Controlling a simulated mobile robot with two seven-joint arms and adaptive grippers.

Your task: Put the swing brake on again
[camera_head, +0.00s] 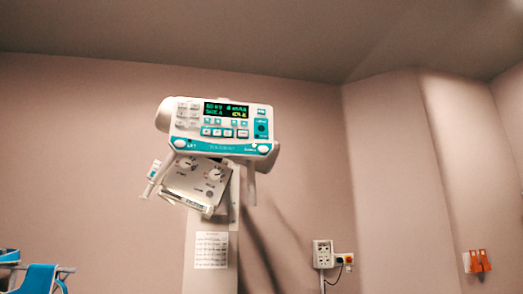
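An x-ray tube head (163,115) with a white and teal control panel (220,148) is mounted on a pale upright column (205,268), left of centre. The panel has a lit display (226,110), rows of small buttons, and a round white button at each end of its teal strip: a left one (180,143) and a right one (263,149). Their small labels are too blurred to read surely, so I cannot tell which control is the swing brake or its state. Below hangs a tilted box with two dials (198,183). Neither of my grippers is in view.
A white handle (157,178) sticks down at the panel's left. A wall socket box (323,254) with a cable is right of the column. Orange clips (478,261) hang on the right wall. A blue item (40,279) on a rail is at lower left.

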